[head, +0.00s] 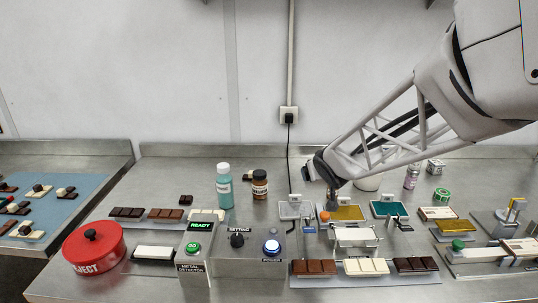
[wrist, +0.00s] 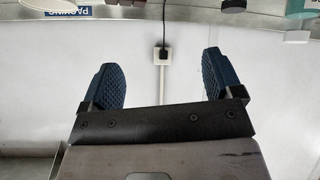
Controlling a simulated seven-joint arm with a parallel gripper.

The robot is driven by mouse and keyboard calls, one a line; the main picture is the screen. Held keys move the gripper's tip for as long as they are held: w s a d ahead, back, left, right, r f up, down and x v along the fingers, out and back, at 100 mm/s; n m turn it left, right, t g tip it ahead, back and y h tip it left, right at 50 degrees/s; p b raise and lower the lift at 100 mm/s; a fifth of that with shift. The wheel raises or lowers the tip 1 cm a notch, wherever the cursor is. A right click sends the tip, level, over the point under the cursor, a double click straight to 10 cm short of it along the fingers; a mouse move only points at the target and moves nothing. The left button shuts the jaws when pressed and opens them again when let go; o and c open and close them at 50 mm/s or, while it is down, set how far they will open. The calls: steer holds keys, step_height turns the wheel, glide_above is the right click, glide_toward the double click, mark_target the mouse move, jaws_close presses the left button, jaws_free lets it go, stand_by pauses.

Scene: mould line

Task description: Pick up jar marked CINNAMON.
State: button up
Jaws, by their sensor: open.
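A brown jar (head: 260,188) with a dark lid and a pale label stands upright on the steel bench, left of centre in the head view. Its lettering is too small for me to read surely, so I cannot confirm that it says CINNAMON. A small jar with a pinkish label (head: 411,178) stands at the back right; its lettering is also unreadable. My gripper (head: 322,172) is right of the brown jar and apart from it. In the wrist view, my gripper (wrist: 160,78) has its two blue pads wide apart with nothing between them, facing the wall.
A teal bottle (head: 223,187) stands close to the left of the brown jar. A red reject tub (head: 94,247) is at the front left. Control boxes (head: 240,262), chocolate trays and moulds fill the front and right. A wall socket (head: 289,114) is behind.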

steer(key=w+a+f+n+y, duration=0.2)
steer(key=w+a+f+y, duration=0.15)
steer(key=w+a, duration=0.35)
steer(key=n+y, duration=0.3)
steer(key=y, duration=0.2)
glide_toward(262, 174)
steer(key=x, duration=0.4)
steer(key=shift+s+r, duration=0.1)
steer(key=shift+a, duration=0.1)
steer(key=shift+x, duration=1.3)
steer(key=shift+x, duration=2.6)
steer(key=c, duration=1.1)
